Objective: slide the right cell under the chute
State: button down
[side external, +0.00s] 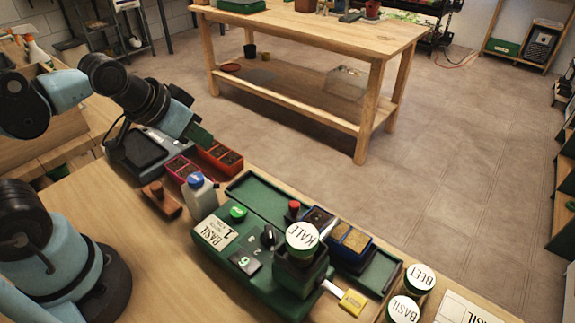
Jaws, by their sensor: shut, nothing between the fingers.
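My gripper (198,135) is shut and empty at the left, with its dark green tip just above an orange-red cell (220,157) of dark soil. A pink cell (181,168) of soil is beside it, to the left. A green seeder (262,262) stands in the front middle, with a jar labelled KALE (302,236) on its hopper. Behind the hopper, a dark blue cell (318,217) and a brighter blue cell (351,239) with lighter brown fill sit side by side on a green track (382,272). The chute's mouth is hidden from this side.
A white bottle with a blue cap (199,196) and a wooden block (162,199) stand left of the seeder. A yellow-tagged lever (352,302) sticks out at front right. Jars labelled BASIL (403,310) and BELT (419,278) stand at the right. A black device (140,150) lies behind left.

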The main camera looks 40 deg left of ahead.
jog(key=c, duration=1.5)
grip_release()
jog(key=shift+w+d, duration=0.1)
jog(key=o, duration=0.5)
jog(key=w+d+r+m+g, duration=0.1)
jog(key=d+m, duration=0.1)
jog(key=w+d+m+g, duration=0.1)
jog(key=d, duration=0.1)
jog(key=w+d+r+m+g, duration=0.1)
jog(key=d+m, duration=0.1)
jog(key=shift+w+d+r+m+h, duration=0.2)
jog(key=shift+w+r+m+h, duration=0.1)
jog(key=shift+w+h, duration=0.1)
jog(key=m+g, duration=0.5)
jog(key=m, duration=0.2)
send_near(295, 203)
jog(key=shift+y, duration=0.3)
jog(key=f, duration=0.8)
jog(key=shift+s+d+f, duration=0.25)
jog(key=shift+s+d, duration=0.1)
jog(key=shift+s, duration=0.05)
grip_shut()
